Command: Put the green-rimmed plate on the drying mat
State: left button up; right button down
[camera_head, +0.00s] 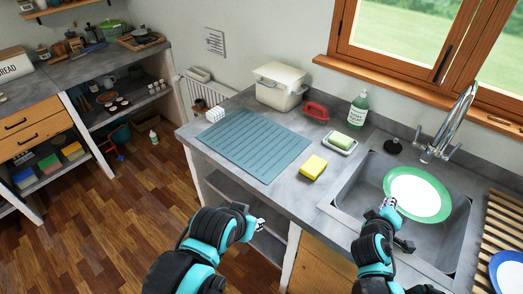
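The green-rimmed plate (418,190) has a white centre and shows over the sink basin, face up and slightly tilted. I cannot tell whether it rests in the basin or is held above it. My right gripper (388,205) is at the plate's lower-left rim, its fingertips overlapping the rim; whether they are closed on it is too small to tell. The blue-grey drying mat (254,146) lies flat and bare on the counter, left of the sink. My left gripper (259,224) is in front of the counter, below the mat, with no object visible in it; its fingers are unclear.
A yellow sponge (313,167), a soap dish (341,142) and a green bottle (357,110) stand between mat and sink. A cream bin (279,87) and a red item (317,111) are behind the mat. The faucet (452,122) rises behind the sink. A wooden rack (502,226) is at right.

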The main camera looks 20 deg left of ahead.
aim_at(251, 138)
jog(key=k+j+u, duration=0.1)
jog(key=j+u, duration=0.4)
jog(key=j, duration=0.6)
jog(key=j+u, duration=0.5)
jog(key=j, duration=0.55)
jog(key=i+j, duration=0.1)
jog(key=j, duration=0.35)
